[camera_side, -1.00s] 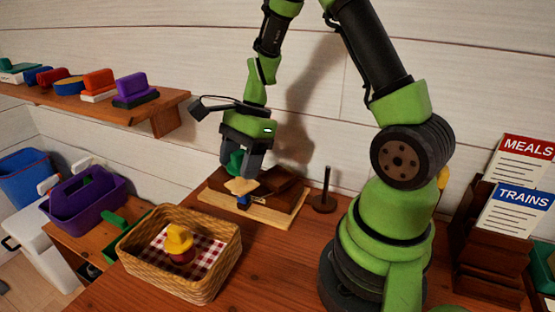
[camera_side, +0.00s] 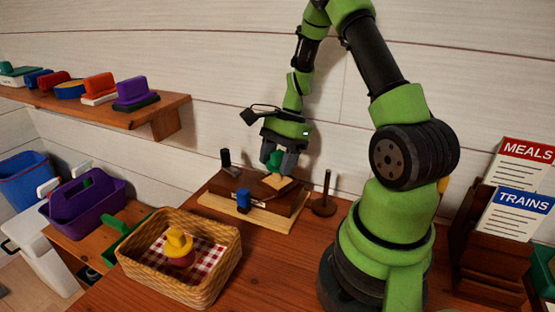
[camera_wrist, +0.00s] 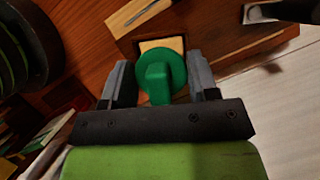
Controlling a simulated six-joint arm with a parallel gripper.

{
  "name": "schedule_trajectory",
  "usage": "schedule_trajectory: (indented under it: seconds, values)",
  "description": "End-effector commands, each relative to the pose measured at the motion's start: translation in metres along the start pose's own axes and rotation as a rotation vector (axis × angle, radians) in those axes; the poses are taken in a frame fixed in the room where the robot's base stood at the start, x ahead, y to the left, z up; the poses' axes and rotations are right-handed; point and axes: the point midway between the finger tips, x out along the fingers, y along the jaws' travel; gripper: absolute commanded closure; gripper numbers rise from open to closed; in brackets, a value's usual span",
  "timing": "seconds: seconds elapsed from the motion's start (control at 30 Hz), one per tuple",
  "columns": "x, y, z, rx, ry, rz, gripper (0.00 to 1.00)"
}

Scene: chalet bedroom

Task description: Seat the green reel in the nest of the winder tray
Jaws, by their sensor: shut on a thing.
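My gripper (camera_side: 278,164) is shut on the green reel (camera_side: 276,158), its fingers on either side of it. I cannot tell whether the base touches the tray.
A wicker basket (camera_side: 222,268) with a checked cloth and a yellow-topped piece stands at front left. A thin upright peg on a round base (camera_side: 325,203) stands just right of the tray. A shelf of coloured blocks (camera_side: 165,107) is at upper left. Card holders stand at right.

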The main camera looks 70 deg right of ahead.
Motion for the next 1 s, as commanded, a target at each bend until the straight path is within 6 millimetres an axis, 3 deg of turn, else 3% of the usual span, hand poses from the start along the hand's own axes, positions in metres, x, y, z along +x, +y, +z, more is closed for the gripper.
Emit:
schedule_trajectory:
  seconds: [0.17, 0.2, 0.3, 0.67, 0.83, 1.0]
  values:
    - [0.002, 0.000, -0.001, 0.000, -0.001, 0.001, 0.70]
    - [0.003, 0.000, -0.001, 0.000, -0.001, 0.001, 0.41]
    - [0.002, 0.000, -0.001, 0.000, 0.000, 0.000, 0.20]
    - [-0.004, -0.001, 0.000, -0.001, 0.001, -0.004, 0.20]
    - [-0.034, -0.001, 0.000, 0.001, 0.003, -0.008, 0.20]
    - [-0.066, -0.001, 0.014, -0.003, 0.003, -0.006, 0.20]
